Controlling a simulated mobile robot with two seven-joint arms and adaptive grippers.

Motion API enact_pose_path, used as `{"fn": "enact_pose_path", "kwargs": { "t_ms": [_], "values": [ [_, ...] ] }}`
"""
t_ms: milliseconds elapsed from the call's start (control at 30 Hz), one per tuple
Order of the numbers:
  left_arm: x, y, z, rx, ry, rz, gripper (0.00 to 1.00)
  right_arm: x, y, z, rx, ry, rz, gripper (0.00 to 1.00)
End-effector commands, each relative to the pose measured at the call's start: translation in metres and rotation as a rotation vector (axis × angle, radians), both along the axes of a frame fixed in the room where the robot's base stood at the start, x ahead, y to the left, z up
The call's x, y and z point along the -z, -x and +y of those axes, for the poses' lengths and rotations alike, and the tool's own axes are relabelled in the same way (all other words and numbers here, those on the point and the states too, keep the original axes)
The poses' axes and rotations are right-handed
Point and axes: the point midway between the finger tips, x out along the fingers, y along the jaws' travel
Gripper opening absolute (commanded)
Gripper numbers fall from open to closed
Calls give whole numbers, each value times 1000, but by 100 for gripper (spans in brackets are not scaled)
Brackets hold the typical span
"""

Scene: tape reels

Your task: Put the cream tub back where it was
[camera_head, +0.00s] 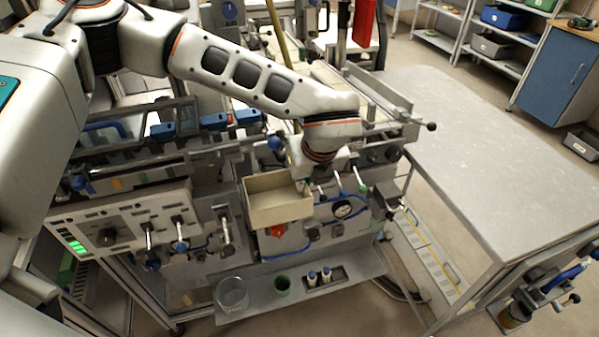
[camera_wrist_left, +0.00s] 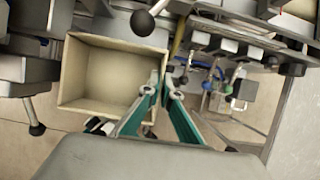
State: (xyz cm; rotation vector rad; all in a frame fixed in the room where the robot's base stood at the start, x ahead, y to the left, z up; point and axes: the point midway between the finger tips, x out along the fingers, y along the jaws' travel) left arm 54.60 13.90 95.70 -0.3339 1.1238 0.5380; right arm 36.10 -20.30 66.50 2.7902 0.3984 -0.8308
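The cream tub (camera_head: 279,207) is an open, empty, box-shaped tub in front of the machine's front panel in the head view. It fills the left middle of the left wrist view (camera_wrist_left: 112,78). My left gripper (camera_head: 303,180) is at the tub's right rear side, partly hidden by my wrist. In the left wrist view its two fingertips (camera_wrist_left: 162,84) come together on either side of the tub's right wall, closed on it. The tub seems held up in front of the panel, with no support visible under it. My right gripper is out of view.
A control box (camera_head: 125,236) stands left, levers and a gauge (camera_head: 343,209) right. A bare grey table (camera_head: 480,150) is at the right.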

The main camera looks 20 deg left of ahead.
Motion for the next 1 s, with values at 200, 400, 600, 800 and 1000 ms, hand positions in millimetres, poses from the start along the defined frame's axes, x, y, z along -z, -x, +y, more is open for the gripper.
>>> {"fn": "enact_pose_path", "kwargs": {
  "t_ms": [200,400,600,800,1000],
  "values": [
    [-2,-27,21,-4,-1,-1,0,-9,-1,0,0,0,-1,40],
    [5,-26,19,0,1,-2,0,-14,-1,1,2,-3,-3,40],
    [7,-26,19,-1,0,-1,0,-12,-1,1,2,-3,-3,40],
    [7,-26,19,-1,0,-1,21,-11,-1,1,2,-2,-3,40],
    [7,-26,19,-1,0,-1,21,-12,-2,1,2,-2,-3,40]
  ]
}}
